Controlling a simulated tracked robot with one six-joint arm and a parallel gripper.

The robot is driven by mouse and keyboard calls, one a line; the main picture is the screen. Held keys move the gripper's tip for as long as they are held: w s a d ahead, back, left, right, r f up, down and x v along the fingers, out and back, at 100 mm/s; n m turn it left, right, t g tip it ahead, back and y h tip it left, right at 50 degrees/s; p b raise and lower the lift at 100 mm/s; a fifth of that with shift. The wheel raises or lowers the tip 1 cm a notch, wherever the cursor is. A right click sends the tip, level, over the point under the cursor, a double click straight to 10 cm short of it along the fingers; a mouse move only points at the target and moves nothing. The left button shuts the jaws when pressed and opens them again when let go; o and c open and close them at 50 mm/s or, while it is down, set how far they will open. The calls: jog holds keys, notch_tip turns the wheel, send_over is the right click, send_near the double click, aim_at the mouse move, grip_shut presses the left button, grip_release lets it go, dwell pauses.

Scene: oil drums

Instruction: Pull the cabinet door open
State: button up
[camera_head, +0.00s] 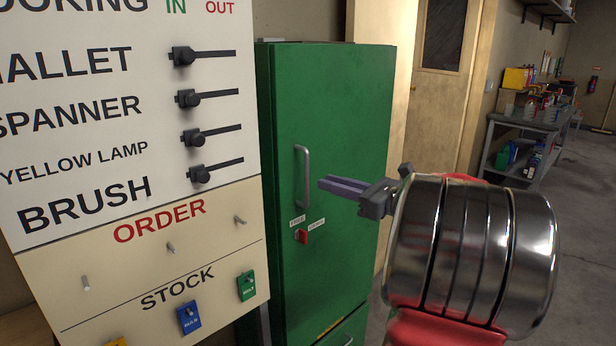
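The tall green cabinet (345,110) stands in the middle of the view, and its door (325,260) looks shut. A grey vertical bar handle (302,176) is on the left part of the door. The fingertips appear a little to the right of the handle, with no clear contact. The fingers overlap in this view, so the gap between them is hard to judge.
A sign board (120,130) with black hooks and tags stands close on the left, beside the cabinet. A wooden door (440,110) is behind on the right. A cluttered workbench (520,125) stands farther back. Open floor (590,220) lies at the right.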

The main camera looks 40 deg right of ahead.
send_over(308, 203)
jog(key=shift+w, duration=0.35)
jog(key=shift+d, duration=0.1)
grip_shut()
dwell(0.4)
jog(key=shift+d, duration=0.2)
jog(key=shift+s, duration=0.15)
